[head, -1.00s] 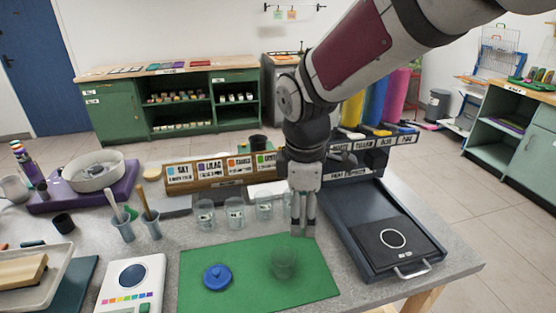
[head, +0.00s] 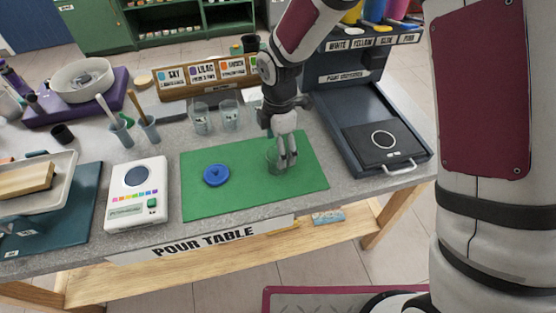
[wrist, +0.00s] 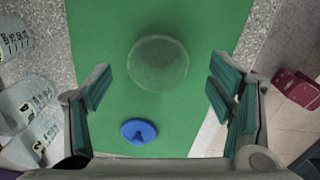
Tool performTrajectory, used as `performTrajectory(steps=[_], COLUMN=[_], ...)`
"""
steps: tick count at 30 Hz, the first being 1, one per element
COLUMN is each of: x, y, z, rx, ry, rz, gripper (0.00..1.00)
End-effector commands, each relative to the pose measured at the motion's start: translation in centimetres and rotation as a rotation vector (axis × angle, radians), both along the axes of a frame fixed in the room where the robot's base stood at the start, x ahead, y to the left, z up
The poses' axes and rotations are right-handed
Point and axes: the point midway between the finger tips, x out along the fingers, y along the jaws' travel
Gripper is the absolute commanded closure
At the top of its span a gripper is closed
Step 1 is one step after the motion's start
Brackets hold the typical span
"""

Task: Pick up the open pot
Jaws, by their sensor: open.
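The open pot is a clear, see-through cup on the green mat (head: 240,203). In the head view the pot (head: 271,158) is partly hidden behind my gripper (head: 287,160). In the wrist view the pot (wrist: 158,63) shows whole, ahead of and between my fingers. My gripper (wrist: 165,90) is open and empty, pointing down over the mat. I cannot tell how high the fingertips are above the mat. A blue lid (head: 216,174) with a knob lies on the mat to the left of the pot; it also shows in the wrist view (wrist: 138,131).
Clear cups (head: 230,115) stand behind the mat. A dark tray unit with a handle (head: 385,145) is to the right. A white scale (head: 137,192) is to the left. A row of labelled wooden holders (head: 208,76) stands at the back. The mat's front part is bare.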

Motion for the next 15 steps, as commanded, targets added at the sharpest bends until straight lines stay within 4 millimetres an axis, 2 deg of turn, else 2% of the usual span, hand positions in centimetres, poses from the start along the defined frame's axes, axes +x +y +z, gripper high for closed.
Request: performTrajectory(steps=[7, 15], x=[0.0, 0.1], y=[0.1, 0.2], z=[-1.8, -5.3], rx=[-0.001, -0.002], ry=[0.002, 0.001], rz=[0.000, -0.001], gripper=[0.24, 0.24])
